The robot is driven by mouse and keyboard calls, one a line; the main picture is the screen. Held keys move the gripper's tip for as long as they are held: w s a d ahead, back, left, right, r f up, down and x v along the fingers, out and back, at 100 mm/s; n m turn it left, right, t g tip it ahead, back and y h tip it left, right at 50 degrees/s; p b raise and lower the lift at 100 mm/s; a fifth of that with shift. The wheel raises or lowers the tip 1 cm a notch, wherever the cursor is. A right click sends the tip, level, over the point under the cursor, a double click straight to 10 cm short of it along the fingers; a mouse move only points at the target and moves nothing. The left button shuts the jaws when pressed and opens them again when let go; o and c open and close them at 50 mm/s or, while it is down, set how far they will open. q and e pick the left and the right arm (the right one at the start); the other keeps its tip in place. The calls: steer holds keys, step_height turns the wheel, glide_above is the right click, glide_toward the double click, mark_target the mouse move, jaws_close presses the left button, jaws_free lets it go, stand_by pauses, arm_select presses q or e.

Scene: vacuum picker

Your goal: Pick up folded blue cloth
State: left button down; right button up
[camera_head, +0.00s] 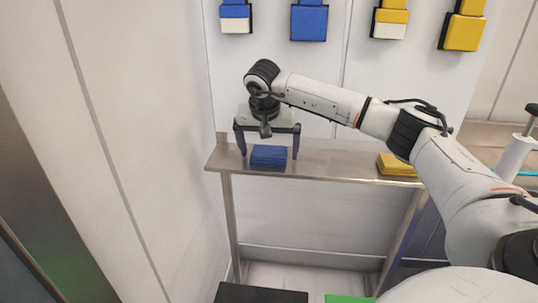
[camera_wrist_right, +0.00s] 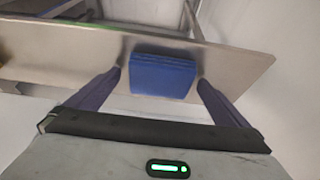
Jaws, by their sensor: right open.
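The folded blue cloth (camera_head: 269,156) lies on the left part of a narrow metal shelf (camera_head: 330,162), near its left end. It also shows in the right wrist view (camera_wrist_right: 162,77), lying between the two fingers in the picture. My right gripper (camera_head: 267,153) is open, with one finger on each side of the cloth in the head view. I cannot tell whether the fingers touch the cloth. My left gripper is not in view.
A folded yellow cloth (camera_head: 396,165) lies farther right on the shelf. Blue, yellow and white pads, including a blue one (camera_head: 309,22), hang on the wall behind. A white upright object with a dark handle (camera_head: 516,150) stands at the right. The shelf between the cloths is clear.

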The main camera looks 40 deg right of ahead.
mark_target(269, 152)
steer(key=c, duration=1.2)
steer(key=shift+o, duration=0.2)
step_height(269, 152, up, 10)
